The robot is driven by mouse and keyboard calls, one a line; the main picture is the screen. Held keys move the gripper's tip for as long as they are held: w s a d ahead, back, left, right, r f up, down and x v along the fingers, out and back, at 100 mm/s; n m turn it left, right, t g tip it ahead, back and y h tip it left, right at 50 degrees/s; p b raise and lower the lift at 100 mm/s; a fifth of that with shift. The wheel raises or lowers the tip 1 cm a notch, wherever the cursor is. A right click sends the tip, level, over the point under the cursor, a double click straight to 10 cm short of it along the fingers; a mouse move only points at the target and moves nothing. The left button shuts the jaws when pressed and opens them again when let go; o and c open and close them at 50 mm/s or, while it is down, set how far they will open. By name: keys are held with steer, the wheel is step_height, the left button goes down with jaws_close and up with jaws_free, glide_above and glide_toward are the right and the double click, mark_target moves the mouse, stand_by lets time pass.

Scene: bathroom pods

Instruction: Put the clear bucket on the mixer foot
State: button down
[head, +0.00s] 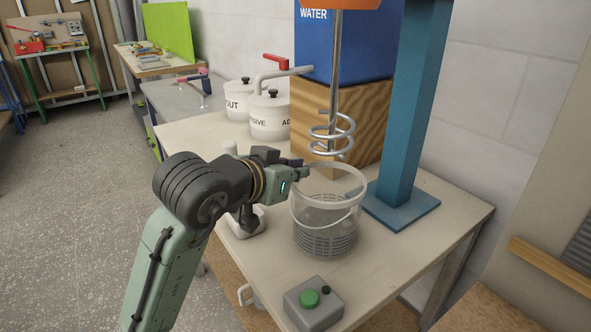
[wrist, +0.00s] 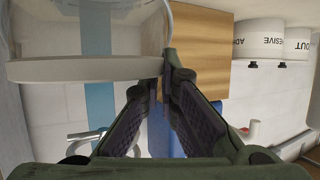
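The clear bucket (head: 327,238) stands upright over the worktop, left of the mixer foot (head: 418,212); whether its bottom touches the worktop is hard to tell. Its pale rim and thin handle show. My gripper (head: 303,172) is at the left side of the rim. In the wrist view the bucket's rim (wrist: 85,69) ends between my fingertips (wrist: 162,70), which appear closed on it. The mixer foot is a flat blue plate under a blue column (head: 411,100). The spiral stirrer (head: 332,135) hangs above and behind the bucket.
A grey box with a green button (head: 312,302) sits at the table's front. A wooden block (head: 360,120) bears the blue water container (head: 345,45) behind the stirrer. White labelled pots (head: 268,117) stand at back left.

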steer(key=shift+f, duration=0.1)
steer(key=c, duration=1.8)
jaws_free()
steer(key=shift+s+a, duration=0.1)
steer(key=shift+s, duration=0.05)
steer(key=b+v, duration=0.1)
steer(key=v, duration=1)
steer(key=shift+s+r+b, duration=0.25)
steer(key=shift+s+b, duration=0.1)
steer(key=shift+b, duration=0.05)
steer(key=shift+a+r, duration=0.1)
